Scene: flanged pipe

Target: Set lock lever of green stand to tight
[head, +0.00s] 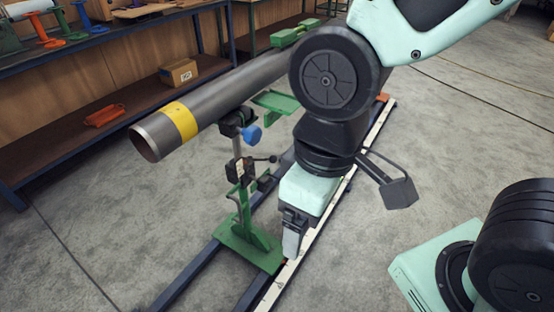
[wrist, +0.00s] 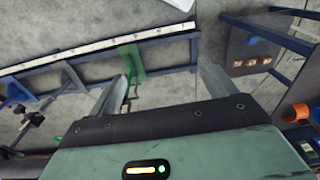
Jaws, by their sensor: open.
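The green stand (head: 243,240) stands on the dark blue rails in the head view, left of my gripper. A dark clamp block (head: 240,171) sits on its upright. A short dark lever with a round end (head: 271,158) sticks out to the right from near the clamp, roughly level. A blue knob (head: 252,134) is higher up, under the pipe (head: 200,105). My gripper (head: 291,245) points down beside the stand, to its right, apart from the lever. In the wrist view the fingers (wrist: 164,78) are spread and empty, with green stand parts (wrist: 131,60) between them; the lever is not clear there.
A white-topped rail (head: 330,205) runs behind my gripper. A workbench shelf at left holds an orange tray (head: 104,115) and a cardboard box (head: 179,73). The wrist view shows a small dark table (wrist: 252,50) at right. Grey floor is free left of the stand.

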